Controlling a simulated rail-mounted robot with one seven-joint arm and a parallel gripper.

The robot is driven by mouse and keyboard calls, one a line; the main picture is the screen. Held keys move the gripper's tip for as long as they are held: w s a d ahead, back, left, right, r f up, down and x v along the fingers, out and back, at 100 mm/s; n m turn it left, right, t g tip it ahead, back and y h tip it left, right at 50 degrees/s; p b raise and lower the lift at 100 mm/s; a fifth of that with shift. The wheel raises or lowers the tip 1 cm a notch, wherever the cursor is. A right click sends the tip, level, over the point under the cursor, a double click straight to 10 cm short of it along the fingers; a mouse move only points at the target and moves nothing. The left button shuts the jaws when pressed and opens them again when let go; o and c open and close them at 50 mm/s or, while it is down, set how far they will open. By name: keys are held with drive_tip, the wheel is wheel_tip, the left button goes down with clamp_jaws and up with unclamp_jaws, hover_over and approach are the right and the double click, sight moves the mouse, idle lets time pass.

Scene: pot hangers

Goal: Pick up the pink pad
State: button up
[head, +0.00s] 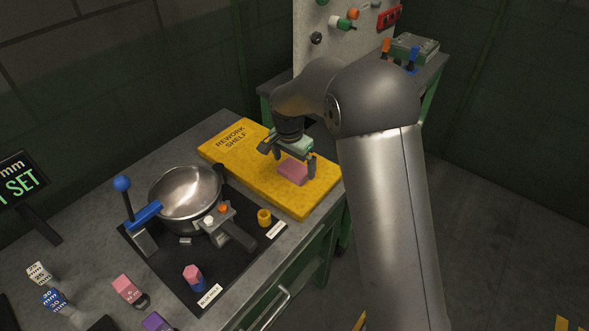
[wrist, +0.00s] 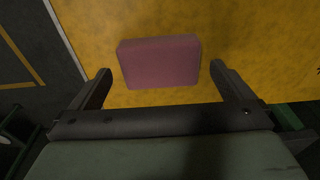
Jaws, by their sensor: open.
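The pink pad (head: 292,172) is a small flat block lying on the yellow rework shelf (head: 236,143), near the shelf's right end. In the wrist view the pink pad (wrist: 160,62) lies just ahead of the fingertips and roughly centred between them. My gripper (head: 288,165) is open and empty above the shelf, close over the pad. In the wrist view my gripper (wrist: 160,75) shows both fingers apart, one to each side of the pad's near edge. The exact height of the fingertips over the pad is hard to tell.
A pink-topped blue piece (head: 194,276) stands nearer. Another pink block (head: 129,290) and marked blocks lie front left. A pegboard (head: 338,40) stands behind.

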wheel_tip(320, 180, down, 2)
drive_tip(key=shift+w+d, duration=0.1)
drive_tip(key=c, duration=0.9)
drive_tip(key=shift+r, duration=0.15)
